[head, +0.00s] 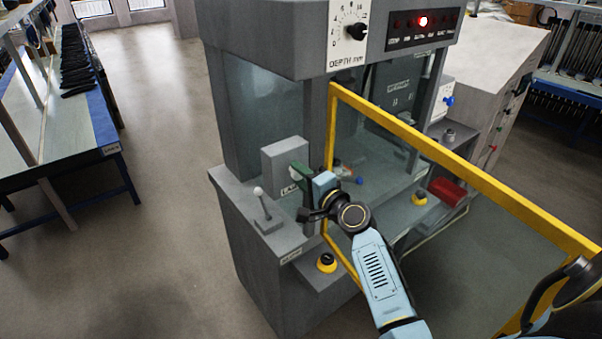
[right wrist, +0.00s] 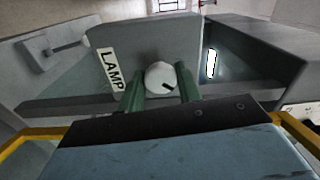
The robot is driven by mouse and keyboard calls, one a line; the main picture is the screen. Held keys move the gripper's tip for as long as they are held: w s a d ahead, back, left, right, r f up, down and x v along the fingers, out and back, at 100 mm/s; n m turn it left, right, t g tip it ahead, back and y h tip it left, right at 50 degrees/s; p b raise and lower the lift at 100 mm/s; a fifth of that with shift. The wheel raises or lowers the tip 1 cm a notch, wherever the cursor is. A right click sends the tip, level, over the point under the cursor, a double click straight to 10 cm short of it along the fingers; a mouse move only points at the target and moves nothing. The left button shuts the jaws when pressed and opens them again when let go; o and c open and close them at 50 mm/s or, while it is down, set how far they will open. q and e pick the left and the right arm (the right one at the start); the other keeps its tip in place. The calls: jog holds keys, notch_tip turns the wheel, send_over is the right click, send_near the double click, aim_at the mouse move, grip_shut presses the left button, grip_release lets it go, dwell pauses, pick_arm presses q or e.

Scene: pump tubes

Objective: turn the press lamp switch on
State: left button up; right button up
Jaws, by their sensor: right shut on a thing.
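In the head view the grey box (head: 284,160) stands on the left ledge of the press, and my gripper hides the knob. My right gripper (head: 301,172) reaches the box's face. Its green fingers, also in the right wrist view (right wrist: 160,92), are shut on the knob, one on each side. My left gripper is not in view.
A small lever with a white ball (head: 258,192) stands on the ledge left of the box. A yellow frame (head: 440,154) crosses close to my right arm. Yellow-based buttons (head: 326,263) sit on the front. A red indicator (head: 423,21) glows on the top panel beside the depth dial (head: 355,31).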

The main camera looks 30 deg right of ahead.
jog(key=shift+m, duration=0.6)
jog(key=o, duration=1)
jog(key=s, duration=0.7)
jog(key=shift+s+d+b, duration=0.25)
jog(key=shift+d+b, duration=0.1)
